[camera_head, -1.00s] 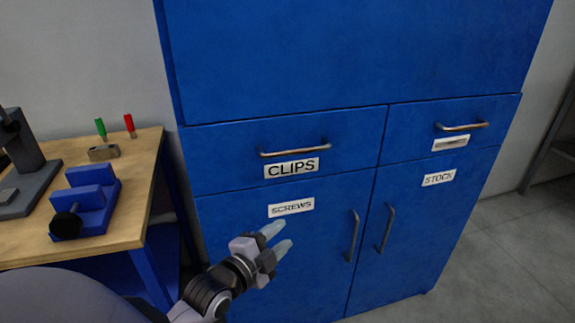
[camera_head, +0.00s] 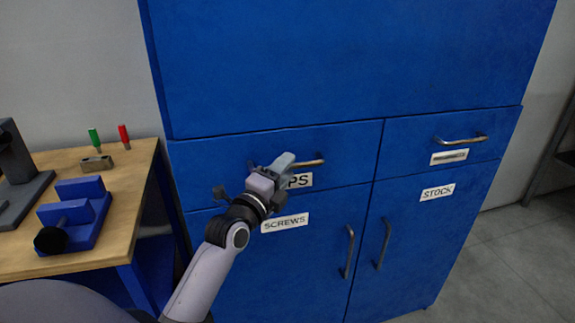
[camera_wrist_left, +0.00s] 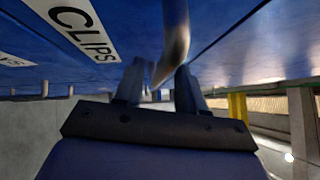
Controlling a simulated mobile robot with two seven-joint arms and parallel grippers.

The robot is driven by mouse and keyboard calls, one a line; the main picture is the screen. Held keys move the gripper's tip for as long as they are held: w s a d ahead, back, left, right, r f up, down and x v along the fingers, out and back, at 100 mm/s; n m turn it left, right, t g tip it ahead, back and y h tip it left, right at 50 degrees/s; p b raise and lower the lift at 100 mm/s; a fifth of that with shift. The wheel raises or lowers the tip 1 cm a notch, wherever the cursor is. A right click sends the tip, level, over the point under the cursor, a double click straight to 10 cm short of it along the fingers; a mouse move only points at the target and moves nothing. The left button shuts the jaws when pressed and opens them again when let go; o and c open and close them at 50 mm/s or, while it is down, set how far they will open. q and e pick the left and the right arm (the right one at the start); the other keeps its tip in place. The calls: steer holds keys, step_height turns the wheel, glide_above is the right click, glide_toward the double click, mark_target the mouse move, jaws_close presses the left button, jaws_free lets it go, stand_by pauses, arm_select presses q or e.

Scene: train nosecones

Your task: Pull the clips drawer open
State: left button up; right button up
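The clips drawer (camera_head: 225,160) is the upper left drawer of a blue cabinet, and its front sits flush and closed. Its metal bar handle (camera_head: 312,162) is partly hidden behind my left gripper (camera_head: 284,164). The CLIPS label (camera_head: 301,181) is also partly covered; it shows in the left wrist view (camera_wrist_left: 84,31). In that view the handle (camera_wrist_left: 177,40) runs down to the gap between the two fingers of my left gripper (camera_wrist_left: 160,88). The fingers are apart, with the handle between them or just beyond; contact is not clear. My right gripper is not in view.
The SCREWS door (camera_head: 285,265) and STOCK door (camera_head: 420,240) below are shut, with vertical handles. The right drawer (camera_head: 470,130) is shut. A wooden workbench (camera_head: 120,210) with a blue vise-like block (camera_head: 80,220) stands at the left.

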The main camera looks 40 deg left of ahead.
arm_select(q)
steer(key=shift+w+r, duration=0.1)
steer(key=shift+w, duration=0.7)
steer(key=shift+c, duration=0.4)
jaws_close()
